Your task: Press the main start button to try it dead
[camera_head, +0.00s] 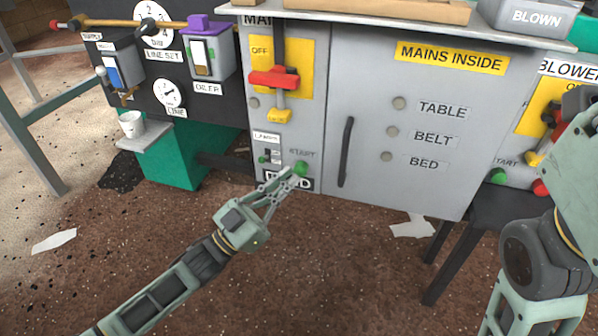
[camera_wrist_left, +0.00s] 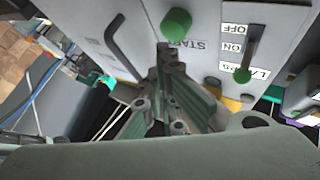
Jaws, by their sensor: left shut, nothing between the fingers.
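The green main start button (camera_head: 301,168) is on the lower front of the grey mains cabinet, beside a START label. It also shows in the wrist view (camera_wrist_left: 176,24), just beyond my fingertips. My left gripper (camera_head: 289,179) is shut and empty, its tips at the button's lower left. I cannot tell whether they touch it. The red mains handle (camera_head: 274,78) lies across the yellow OFF plate (camera_head: 261,52), with a yellow tag or lock (camera_head: 278,116) below. My right arm is at the right edge; its gripper is not in view.
A small lamps switch (camera_head: 268,156) is left of the button. The cabinet's dark door handle (camera_head: 345,152) stands out to the right. A blower panel (camera_head: 540,110) is at far right. A white cup (camera_head: 131,124) stands on a ledge at left. Open floor lies in front.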

